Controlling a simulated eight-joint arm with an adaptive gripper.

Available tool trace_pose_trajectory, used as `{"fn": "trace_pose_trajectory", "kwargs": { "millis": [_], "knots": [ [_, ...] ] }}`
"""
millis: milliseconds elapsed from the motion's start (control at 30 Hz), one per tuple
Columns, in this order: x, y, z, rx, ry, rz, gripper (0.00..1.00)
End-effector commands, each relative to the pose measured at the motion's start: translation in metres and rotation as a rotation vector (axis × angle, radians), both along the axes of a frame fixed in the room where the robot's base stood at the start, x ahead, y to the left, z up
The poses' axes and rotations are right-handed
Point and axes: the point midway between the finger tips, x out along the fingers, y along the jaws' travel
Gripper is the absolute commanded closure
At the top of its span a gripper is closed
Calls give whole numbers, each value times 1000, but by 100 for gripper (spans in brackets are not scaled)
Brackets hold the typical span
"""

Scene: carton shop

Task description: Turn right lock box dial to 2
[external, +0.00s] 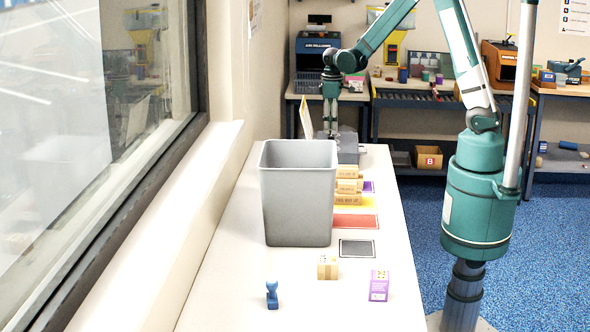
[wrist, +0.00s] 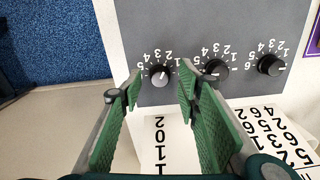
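The grey lock box (external: 348,150) stands at the far end of the white counter in the external view. In the wrist view its grey face (wrist: 200,25) shows three black dials with upside-down numbers: a left dial (wrist: 160,75), a middle dial (wrist: 216,68) and a right dial (wrist: 271,64). My gripper (wrist: 160,84) is open, with its green fingers on either side of the picture-left dial; contact cannot be told. The setting of that dial is hard to read. In the external view my gripper (external: 331,130) points down at the box.
Printed number cards (wrist: 170,140) lie beside the box. A grey bin (external: 298,195) stands nearer on the counter, with stacked cartons (external: 348,185) beside it. A blue stamp (external: 272,294), a small wooden block (external: 327,267) and a purple carton (external: 379,285) are at the front.

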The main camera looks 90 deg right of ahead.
Motion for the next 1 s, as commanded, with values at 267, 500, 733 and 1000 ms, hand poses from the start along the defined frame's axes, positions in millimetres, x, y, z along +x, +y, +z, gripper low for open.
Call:
{"fn": "trace_pose_trajectory", "kwargs": {
  "millis": [267,500,733,1000],
  "knots": [
    [0,0,27,0,0,0,67],
    [0,0,60,0,0,0,67],
    [0,0,92,0,0,0,67],
    [1,0,111,0,0,0,67]
  ]
}}
